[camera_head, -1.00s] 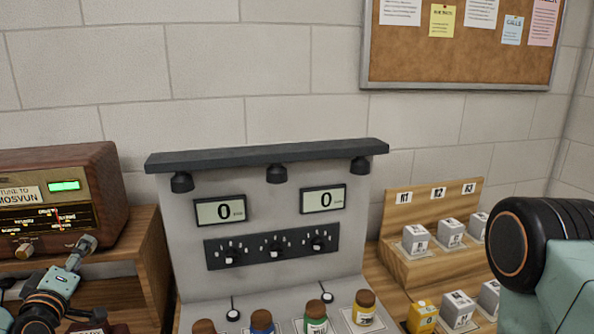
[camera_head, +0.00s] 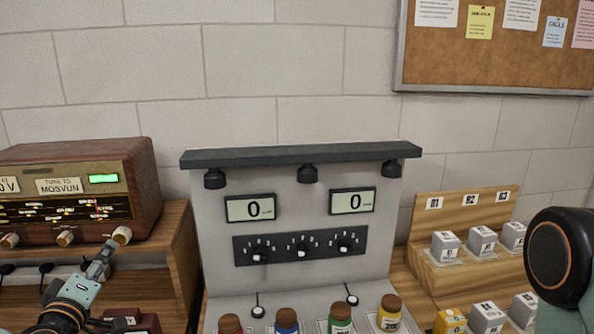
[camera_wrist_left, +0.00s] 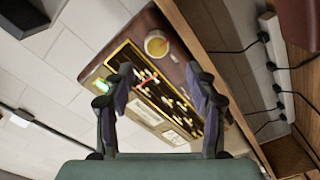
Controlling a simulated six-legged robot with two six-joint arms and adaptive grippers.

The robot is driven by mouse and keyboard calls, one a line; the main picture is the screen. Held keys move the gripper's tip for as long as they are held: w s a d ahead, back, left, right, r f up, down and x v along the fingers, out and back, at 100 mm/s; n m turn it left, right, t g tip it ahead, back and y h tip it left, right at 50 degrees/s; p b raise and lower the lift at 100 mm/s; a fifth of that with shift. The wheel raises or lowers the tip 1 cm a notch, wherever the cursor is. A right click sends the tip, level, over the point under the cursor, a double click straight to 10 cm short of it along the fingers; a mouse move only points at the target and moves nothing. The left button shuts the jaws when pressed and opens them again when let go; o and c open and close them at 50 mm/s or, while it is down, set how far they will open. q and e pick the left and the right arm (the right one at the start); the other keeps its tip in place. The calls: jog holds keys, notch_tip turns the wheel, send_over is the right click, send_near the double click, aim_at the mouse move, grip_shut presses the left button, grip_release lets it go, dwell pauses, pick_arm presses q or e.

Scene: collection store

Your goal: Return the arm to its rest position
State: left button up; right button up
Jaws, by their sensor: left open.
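My left gripper (camera_head: 104,254) is at the lower left in the head view, in front of the radio's lower right part. In the left wrist view its two fingers (camera_wrist_left: 158,100) are spread apart with nothing between them. The brown radio (camera_head: 90,190) stands behind it, with a lit green display and a row of knobs. It also shows beyond the fingers in the wrist view (camera_wrist_left: 178,60). A part of my right arm (camera_head: 560,255) is at the right edge; its gripper is out of view.
A grey panel (camera_head: 215,262) with two displays reading 0 stands in the middle, with several capped bottles (camera_head: 388,312) before it. A wooden stepped rack (camera_head: 425,235) with grey blocks is at the right. A cork board (camera_head: 500,55) hangs on the wall.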

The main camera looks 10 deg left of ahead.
aim_at(119, 240)
pick_arm(q)
jog(key=shift+w+a, duration=0.1)
jog(key=shift+w, duration=0.15)
dwell(0.4)
jog(key=shift+w, duration=1)
jog(key=shift+x, duration=2.35)
jog(key=shift+n+b, duration=0.55)
jog(key=shift+n, duration=0.25)
jog(key=n+b, duration=0.1)
jog(key=n, duration=0.2)
jog(key=shift+s, duration=0.1)
jog(key=n+b, duration=0.1)
jog(key=n, duration=0.2)
jog(key=shift+n+b, duration=0.35)
jog(key=shift+n, duration=0.15)
